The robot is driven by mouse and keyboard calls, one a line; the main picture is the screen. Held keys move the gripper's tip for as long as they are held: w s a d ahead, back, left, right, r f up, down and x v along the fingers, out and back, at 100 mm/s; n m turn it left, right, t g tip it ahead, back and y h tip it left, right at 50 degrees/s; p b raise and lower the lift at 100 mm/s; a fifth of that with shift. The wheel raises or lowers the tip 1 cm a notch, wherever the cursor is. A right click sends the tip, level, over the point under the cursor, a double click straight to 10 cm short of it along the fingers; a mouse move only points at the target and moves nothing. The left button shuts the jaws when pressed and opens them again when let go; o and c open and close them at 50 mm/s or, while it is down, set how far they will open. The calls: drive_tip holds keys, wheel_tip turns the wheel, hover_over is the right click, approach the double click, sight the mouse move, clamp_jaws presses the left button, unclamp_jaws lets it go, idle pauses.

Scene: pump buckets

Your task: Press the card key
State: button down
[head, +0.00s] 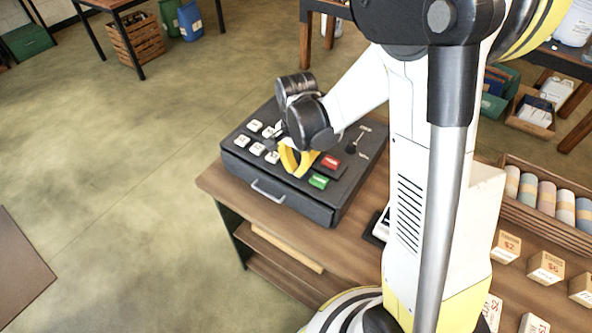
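A dark cash register (240,165) sits on the wooden counter, with a drawer handle on its front. Its top carries several white keys (257,149), a red key (331,163) and a green key (318,181). The key labels are too small to read, so I cannot tell which is the card key. My gripper (297,172), with yellow fingers, points down over the middle of the register, between the white keys and the red and green keys. I cannot tell whether it touches the top. My arm and gripper hide part of the key panel.
The counter (228,190) has bare wood around the register. A small white device (381,226) lies to its right, partly behind my arm. A rack of pastel rolls (530,190) and price blocks (546,268) stand further right. Open floor lies at left.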

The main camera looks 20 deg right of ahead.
drive_tip(key=shift+f, duration=0.2)
drive_tip(key=shift+r+p, duration=0.35)
drive_tip(key=shift+r, duration=0.1)
drive_tip(key=r, duration=0.1)
drive_tip(key=r+p, duration=0.1)
drive_tip(key=d+r+p, duration=0.1)
drive_tip(key=shift+w, duration=0.35)
drive_tip(key=shift+r+p, duration=1.15)
drive_tip(key=shift+r, duration=0.4)
drive_tip(key=shift+s+a, duration=0.1)
